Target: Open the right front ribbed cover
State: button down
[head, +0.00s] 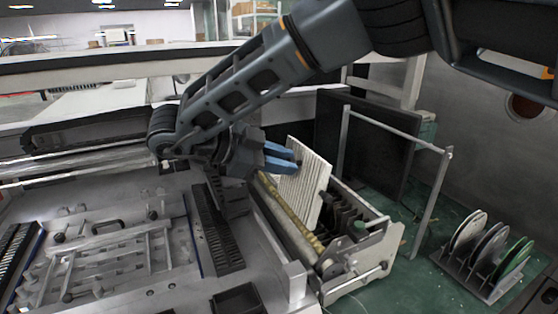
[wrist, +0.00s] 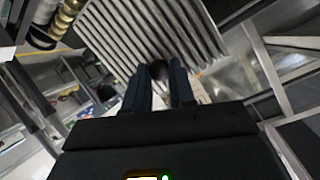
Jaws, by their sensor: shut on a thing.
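The ribbed cover (head: 308,186) is a pale, ridged panel, tilted up steeply above the long box-like unit (head: 372,250) at the right front. My gripper (head: 290,158) has blue fingers and reaches the cover's upper left edge. In the wrist view the two fingers (wrist: 159,85) are close together around a dark round knob (wrist: 159,69) at the cover's edge. The ribbed face (wrist: 150,30) fills the top of that view. The gripper is shut on the knob. The fingertips are partly hidden against the cover.
A brass-coloured rod (head: 290,212) runs along the unit's left side. A metal frame (head: 440,200) stands to the right, before a dark panel (head: 365,145). A rack of discs (head: 485,250) sits on the green surface at far right. A grey machine bed (head: 120,250) lies left.

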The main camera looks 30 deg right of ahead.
jog(key=c, duration=0.9)
grip_release()
jog(key=shift+c, duration=0.2)
jog(key=shift+a, duration=0.1)
jog(key=b+v, duration=0.1)
jog(key=v, duration=0.6)
jog(key=shift+a, duration=0.3)
jog(key=shift+r, duration=0.15)
